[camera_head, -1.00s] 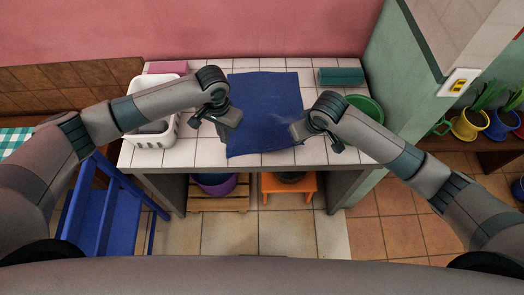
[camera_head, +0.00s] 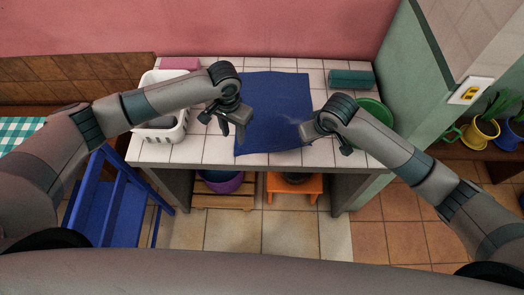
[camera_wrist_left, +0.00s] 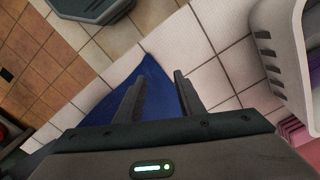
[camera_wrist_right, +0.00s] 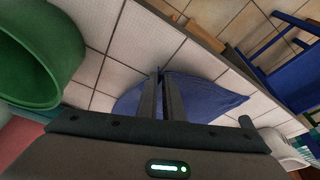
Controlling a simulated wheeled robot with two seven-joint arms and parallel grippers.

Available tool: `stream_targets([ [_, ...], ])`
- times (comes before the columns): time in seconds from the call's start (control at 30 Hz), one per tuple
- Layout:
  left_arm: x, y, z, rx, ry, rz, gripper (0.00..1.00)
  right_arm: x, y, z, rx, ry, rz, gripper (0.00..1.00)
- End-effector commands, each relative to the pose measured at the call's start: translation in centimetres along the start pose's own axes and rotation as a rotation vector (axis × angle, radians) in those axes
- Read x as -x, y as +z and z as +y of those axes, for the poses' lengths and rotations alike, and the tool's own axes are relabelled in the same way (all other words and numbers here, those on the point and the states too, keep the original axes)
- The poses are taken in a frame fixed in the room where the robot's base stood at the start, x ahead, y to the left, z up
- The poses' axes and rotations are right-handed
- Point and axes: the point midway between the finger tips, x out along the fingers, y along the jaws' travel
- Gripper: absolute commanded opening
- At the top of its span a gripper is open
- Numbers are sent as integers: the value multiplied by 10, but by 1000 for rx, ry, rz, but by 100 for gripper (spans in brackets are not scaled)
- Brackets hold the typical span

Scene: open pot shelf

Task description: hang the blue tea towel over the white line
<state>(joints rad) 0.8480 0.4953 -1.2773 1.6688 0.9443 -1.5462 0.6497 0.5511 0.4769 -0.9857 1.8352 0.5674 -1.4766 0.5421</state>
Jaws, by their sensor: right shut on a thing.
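The blue tea towel (camera_head: 275,105) lies spread flat on the white tiled counter. It also shows in the left wrist view (camera_wrist_left: 112,100) and the right wrist view (camera_wrist_right: 208,92). My left gripper (camera_head: 232,130) is open at the towel's left edge, fingers pointing down. In the left wrist view its parted fingers (camera_wrist_left: 164,76) have part of the towel and bare tile beyond them. My right gripper (camera_head: 303,132) is at the towel's right edge. In the right wrist view its fingers (camera_wrist_right: 160,72) are together on the towel, which puckers there. I see no white line.
A white basket (camera_head: 163,118) stands left on the counter (camera_head: 205,150). A green bowl (camera_head: 374,112) and a rolled teal cloth (camera_head: 350,79) are at the right. A pink block (camera_head: 181,63) is at the back.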

Motion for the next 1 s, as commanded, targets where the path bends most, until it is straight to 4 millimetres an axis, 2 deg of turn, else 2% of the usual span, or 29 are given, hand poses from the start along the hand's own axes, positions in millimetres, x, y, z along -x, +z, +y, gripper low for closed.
stream_targets([
  [0.2, 39, 0, 17, 54, 4, 4, 35, 0, 0, 0, 0, 0, 0, 0],
  [0.33, 53, 2, 22, 79, 1, 3, 35, 0, 0, 0, 0, 0, 0, 0],
  [0.77, 52, 2, 22, 83, 0, 2, 35, 0, 0, 0, 0, 0, 0, 0],
  [1.0, 38, 2, 22, 83, 0, 1, 35, 0, 0, 0, 0, 0, 0, 0],
])
